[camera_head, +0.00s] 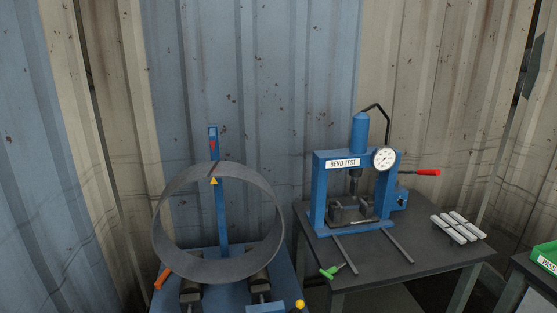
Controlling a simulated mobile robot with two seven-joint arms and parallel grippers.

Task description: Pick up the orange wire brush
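An orange handle (162,278), which looks like that of the orange wire brush, leans at the left edge of the blue stand, just left of the big grey pipe ring. Its lower part and any bristles are too small or hidden to make out. The grey pipe ring (161,232) stands upright on dark rollers (258,284) on the blue stand (223,261). Neither of my grippers shows in the head view.
A blue bend test press (319,190) with a dial gauge (384,159) stands on a dark table (388,270) at the right. A green-handled tool (331,272) and several light bars (458,228) lie there. A green bin (546,257) is at the far right. Corrugated walls close off the back.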

